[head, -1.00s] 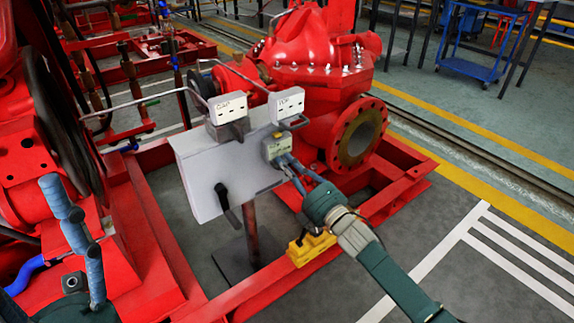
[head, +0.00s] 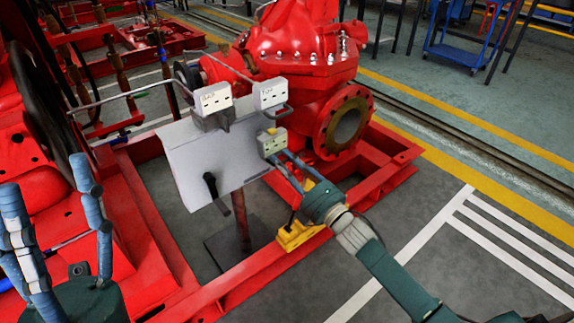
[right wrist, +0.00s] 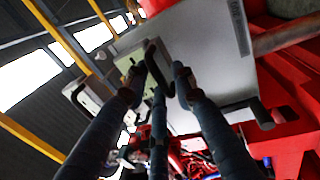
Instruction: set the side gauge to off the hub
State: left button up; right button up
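The side gauge (head: 271,142) is a small pale box with a yellow top on the right edge of the white panel (head: 215,160). My right gripper (head: 281,157) reaches it from the lower right, its fingertips close to the gauge. In the right wrist view, a black loop-shaped handle (right wrist: 157,62) lies between my right fingertips (right wrist: 158,78), which stand apart; contact is unclear. My left gripper (head: 52,190) is open and empty at the lower left, away from the panel.
Two more white boxes, the left one (head: 213,99) and the right one (head: 270,94), stand on the panel's top edge. A black lever (head: 214,190) sits on its front. A red pump (head: 300,50) is behind; a yellow block (head: 298,236) is on the red frame below.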

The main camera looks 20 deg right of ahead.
jog(key=v, duration=1.2)
jog(key=shift+r, duration=0.1)
